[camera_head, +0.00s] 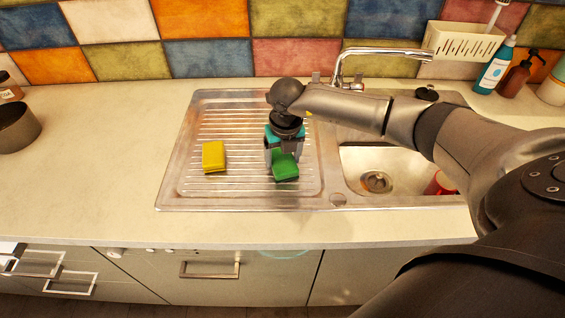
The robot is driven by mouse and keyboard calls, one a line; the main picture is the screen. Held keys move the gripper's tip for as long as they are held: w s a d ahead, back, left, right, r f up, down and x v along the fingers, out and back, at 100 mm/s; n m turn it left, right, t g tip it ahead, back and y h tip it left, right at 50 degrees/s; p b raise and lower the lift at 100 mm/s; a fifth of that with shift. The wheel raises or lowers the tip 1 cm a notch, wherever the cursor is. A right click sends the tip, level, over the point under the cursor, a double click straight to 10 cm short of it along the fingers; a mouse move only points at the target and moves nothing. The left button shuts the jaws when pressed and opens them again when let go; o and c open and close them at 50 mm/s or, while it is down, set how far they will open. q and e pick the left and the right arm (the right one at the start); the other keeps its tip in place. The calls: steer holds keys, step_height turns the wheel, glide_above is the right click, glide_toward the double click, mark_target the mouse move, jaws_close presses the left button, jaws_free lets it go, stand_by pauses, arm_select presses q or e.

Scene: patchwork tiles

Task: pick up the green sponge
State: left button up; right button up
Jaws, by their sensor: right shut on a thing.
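The green sponge (286,169) is on the ribbed drainboard, at or just above its surface; I cannot tell which. My right gripper (283,156) points down over it and is shut on it, with the fingers at its upper part. A yellow sponge (214,157) lies on the drainboard to the left, apart from the gripper. My left gripper is not in view.
The steel drainboard (185,180) joins a sink basin (365,160) with a red thing (437,184) inside. A faucet (375,53) stands behind. Bottles (493,68) and a white caddy (464,42) are at the back right. A dark pot (16,127) stands left; the left counter is mostly clear.

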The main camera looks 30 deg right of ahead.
mark_target(283, 160)
steer(key=c, duration=0.6)
steer(key=shift+r, duration=0.15)
step_height(283, 160, up, 20)
steer(key=shift+f, duration=0.1)
steer(key=o, duration=0.7)
steer(key=c, duration=0.6)
steer(key=shift+f+p, duration=0.1)
steer(key=shift+p, duration=0.25)
